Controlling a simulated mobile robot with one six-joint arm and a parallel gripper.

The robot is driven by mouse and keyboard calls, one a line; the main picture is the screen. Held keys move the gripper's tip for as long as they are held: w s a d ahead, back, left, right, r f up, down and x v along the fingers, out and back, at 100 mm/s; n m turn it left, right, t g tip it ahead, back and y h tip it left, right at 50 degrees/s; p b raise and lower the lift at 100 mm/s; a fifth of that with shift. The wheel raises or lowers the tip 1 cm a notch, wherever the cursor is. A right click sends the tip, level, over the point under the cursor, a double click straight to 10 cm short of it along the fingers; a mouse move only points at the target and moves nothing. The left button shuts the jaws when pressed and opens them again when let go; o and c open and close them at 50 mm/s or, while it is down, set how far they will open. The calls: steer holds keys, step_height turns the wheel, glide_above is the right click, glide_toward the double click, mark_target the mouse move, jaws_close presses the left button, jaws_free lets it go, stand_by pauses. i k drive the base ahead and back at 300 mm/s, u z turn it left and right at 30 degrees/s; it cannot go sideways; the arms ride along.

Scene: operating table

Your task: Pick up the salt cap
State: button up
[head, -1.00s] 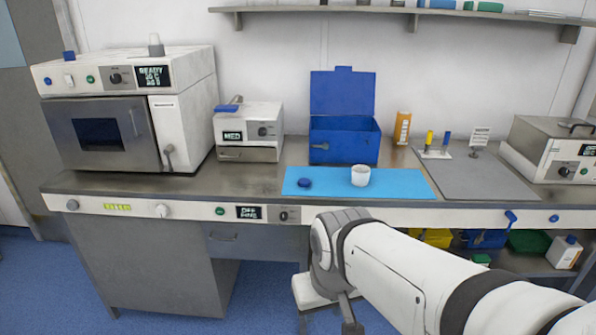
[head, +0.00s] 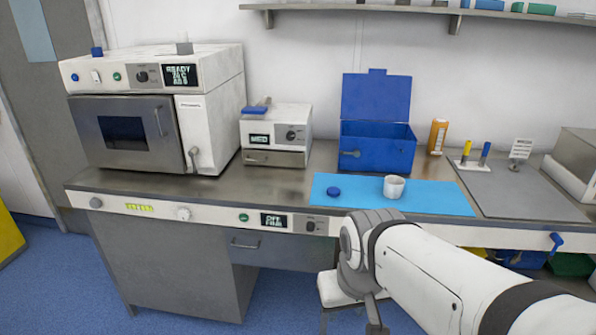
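A small dark blue round cap (head: 334,191), which I take to be the salt cap, lies on a light blue mat (head: 440,200) on the bench. A white open-topped jar (head: 394,187) stands upright on the same mat, to the right of the cap and apart from it. My arm crosses the lower right in front of the bench. The end of my arm, with my gripper (head: 350,316), hangs low near the bottom edge, below and apart from the cap. It is partly cut off, and its opening is unclear.
A blue open-lidded box (head: 376,150) stands behind the mat, with an orange bottle (head: 437,137) beside it. A small white device (head: 275,135) and a large oven (head: 155,105) stand at left. A grey tray (head: 520,188) lies at right. Bench space left of the mat is clear.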

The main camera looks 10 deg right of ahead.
mark_target(333, 192)
steer(key=i, duration=1.45)
steer(key=z, duration=0.05)
